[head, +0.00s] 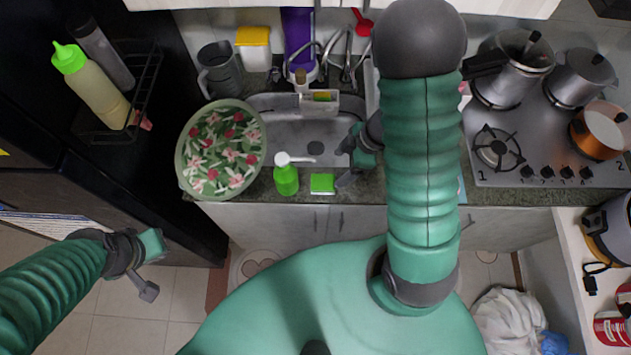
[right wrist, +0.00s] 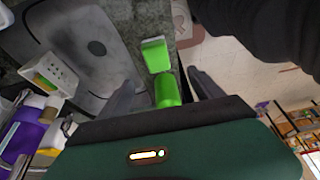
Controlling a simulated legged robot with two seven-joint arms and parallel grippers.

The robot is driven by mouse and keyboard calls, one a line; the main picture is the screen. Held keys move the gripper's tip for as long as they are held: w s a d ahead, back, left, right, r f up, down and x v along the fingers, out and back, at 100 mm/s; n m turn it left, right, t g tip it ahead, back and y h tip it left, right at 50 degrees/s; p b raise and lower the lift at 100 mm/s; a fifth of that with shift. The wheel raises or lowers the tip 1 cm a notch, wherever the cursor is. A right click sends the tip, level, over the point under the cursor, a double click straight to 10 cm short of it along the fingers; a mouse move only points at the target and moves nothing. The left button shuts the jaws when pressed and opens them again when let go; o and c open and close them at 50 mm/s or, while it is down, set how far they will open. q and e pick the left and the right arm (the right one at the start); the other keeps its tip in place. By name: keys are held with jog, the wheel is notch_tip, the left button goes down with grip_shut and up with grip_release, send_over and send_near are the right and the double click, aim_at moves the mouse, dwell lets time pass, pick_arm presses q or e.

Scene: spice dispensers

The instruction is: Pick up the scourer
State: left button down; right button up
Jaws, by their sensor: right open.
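The scourer (head: 322,183) is a small bright green block lying flat on the counter's front edge, just below the sink. It also shows in the right wrist view (right wrist: 155,55). My right gripper (head: 348,163) is open and empty, just up and right of the scourer in the head view. In the right wrist view its fingers are spread (right wrist: 163,88), and the scourer appears beyond the fingertips. My left gripper (head: 150,268) is at the lower left, away from the counter; its jaw opening is unclear.
A green bottle with a white pump (head: 286,180) stands just left of the scourer; its body also seems to show between my fingers in the wrist view. A floral bowl (head: 184,165) sits farther left. The sink (head: 290,135) is behind, with a white caddy (head: 318,107). A stove is at right.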

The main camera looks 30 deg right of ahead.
aim_at(324, 181)
jog(key=b+x, duration=0.1)
jog(key=x, duration=0.3)
jog(key=b+x, duration=0.1)
jog(key=x, duration=0.3)
jog(key=shift+w+d+f, duration=0.15)
jog(key=shift+w+d, duration=0.05)
jog(key=b+x, duration=0.1)
jog(key=x, duration=0.3)
jog(key=shift+d+f, duration=0.1)
jog(key=shift+f, duration=0.25)
jog(key=shift+w+f, duration=0.1)
jog(key=shift+f, duration=0.2)
pick_arm(q)
jog(key=x, duration=0.3)
jog(key=shift+s+d+f, duration=0.1)
jog(key=shift+s+f, duration=0.05)
jog(key=shift+f, duration=0.3)
pick_arm(e)
jog(key=shift+w, duration=0.1)
jog(key=c, duration=1.4)
jog(key=shift+r, duration=0.1)
